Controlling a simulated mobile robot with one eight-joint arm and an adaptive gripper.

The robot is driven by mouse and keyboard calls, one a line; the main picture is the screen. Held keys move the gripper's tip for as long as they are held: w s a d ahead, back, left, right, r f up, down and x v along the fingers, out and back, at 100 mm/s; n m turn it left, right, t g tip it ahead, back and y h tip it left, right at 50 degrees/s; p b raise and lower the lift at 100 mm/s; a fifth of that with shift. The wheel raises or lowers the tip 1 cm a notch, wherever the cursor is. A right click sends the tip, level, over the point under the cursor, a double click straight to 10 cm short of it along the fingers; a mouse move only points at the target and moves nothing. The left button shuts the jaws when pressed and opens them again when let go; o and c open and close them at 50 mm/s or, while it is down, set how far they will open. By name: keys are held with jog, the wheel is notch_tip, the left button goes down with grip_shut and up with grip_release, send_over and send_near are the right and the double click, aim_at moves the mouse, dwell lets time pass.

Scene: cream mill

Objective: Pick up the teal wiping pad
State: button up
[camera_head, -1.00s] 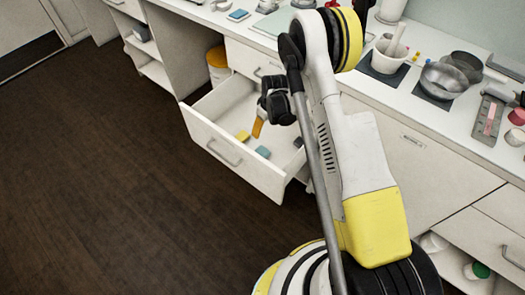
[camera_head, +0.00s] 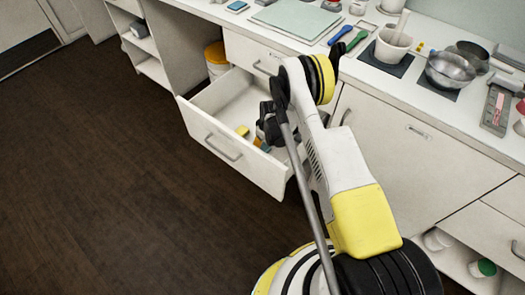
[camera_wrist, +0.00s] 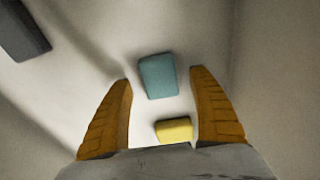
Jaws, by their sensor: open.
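The teal wiping pad (camera_wrist: 158,76) lies on the floor of the open drawer (camera_head: 195,118). In the wrist view it sits just beyond my fingertips, roughly centred between them. My gripper (camera_wrist: 160,85) is open and empty, with its orange fingers pointing down into the drawer. In the head view my gripper (camera_head: 268,138) is inside the drawer near its right side and mostly hides the pad.
A yellow block (camera_wrist: 174,130) lies in the drawer close to the pad, between my fingers in the wrist view. A dark object (camera_wrist: 22,30) lies at the upper left. The drawer front (camera_head: 235,152) and the counter (camera_head: 400,85) border the space.

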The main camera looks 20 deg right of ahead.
jog(key=shift+w+a+f, duration=0.1)
jog(key=shift+w+f, duration=0.05)
jog(key=shift+f, duration=0.75)
jog(key=shift+r, duration=0.1)
jog(key=shift+c, duration=0.6)
jog(key=c, duration=0.8)
